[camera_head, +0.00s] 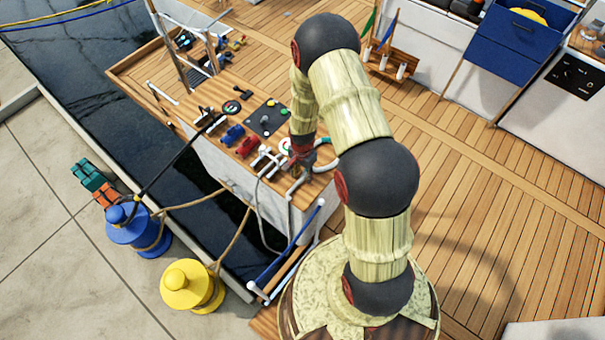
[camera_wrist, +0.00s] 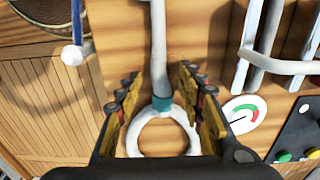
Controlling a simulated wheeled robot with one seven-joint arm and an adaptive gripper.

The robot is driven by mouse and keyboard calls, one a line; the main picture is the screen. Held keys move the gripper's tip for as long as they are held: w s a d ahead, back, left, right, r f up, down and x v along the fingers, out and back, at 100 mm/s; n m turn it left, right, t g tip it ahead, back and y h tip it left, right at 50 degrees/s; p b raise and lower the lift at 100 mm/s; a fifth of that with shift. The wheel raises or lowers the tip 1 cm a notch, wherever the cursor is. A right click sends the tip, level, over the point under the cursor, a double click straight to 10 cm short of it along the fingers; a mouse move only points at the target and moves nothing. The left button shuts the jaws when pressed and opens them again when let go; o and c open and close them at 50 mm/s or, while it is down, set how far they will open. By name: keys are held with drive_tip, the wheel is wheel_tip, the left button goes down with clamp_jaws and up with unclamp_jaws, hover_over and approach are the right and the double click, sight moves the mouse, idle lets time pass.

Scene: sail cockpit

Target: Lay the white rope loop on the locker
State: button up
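The white rope loop (camera_wrist: 138,137) is a round eye with a teal band at its neck and a white tail running up the wrist view. It appears over a wooden plank surface; the wrist view does not settle whether it touches the wood. In the head view a pale curved piece (camera_head: 327,165) shows beside my gripper (camera_head: 301,166), partly hidden by the arm. My gripper (camera_wrist: 160,82) is open, with one finger on each side of the loop's neck and visible gaps. A white-sided locker with a wooden top (camera_head: 215,160) stands below the gripper.
The locker top carries red and blue fittings (camera_head: 249,146), a dark panel (camera_head: 267,118) and white rails (camera_wrist: 262,40). A round gauge (camera_wrist: 243,110) lies right of the loop. A blue and white post (camera_wrist: 73,50) stands at left. Open deck (camera_head: 490,200) lies to the right.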

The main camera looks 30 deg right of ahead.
drive_tip(key=s+a+r+n+t+p, duration=0.1)
drive_tip(key=a+r+n, duration=0.15)
drive_tip(key=r, duration=1.55)
drive_tip(key=s+a+r+n+t+p, duration=0.15)
drive_tip(key=r+n, duration=0.25)
drive_tip(key=r, duration=1.5)
drive_tip(key=s+a+r+n+t, duration=0.1)
drive_tip(key=s+a+r+n, duration=0.2)
drive_tip(key=s+r, duration=0.5)
drive_tip(key=s+a+r+n+t, duration=0.2)
drive_tip(key=s+a+r+n, duration=0.1)
drive_tip(key=s+r, duration=0.5)
drive_tip(key=shift+s+n, duration=0.55)
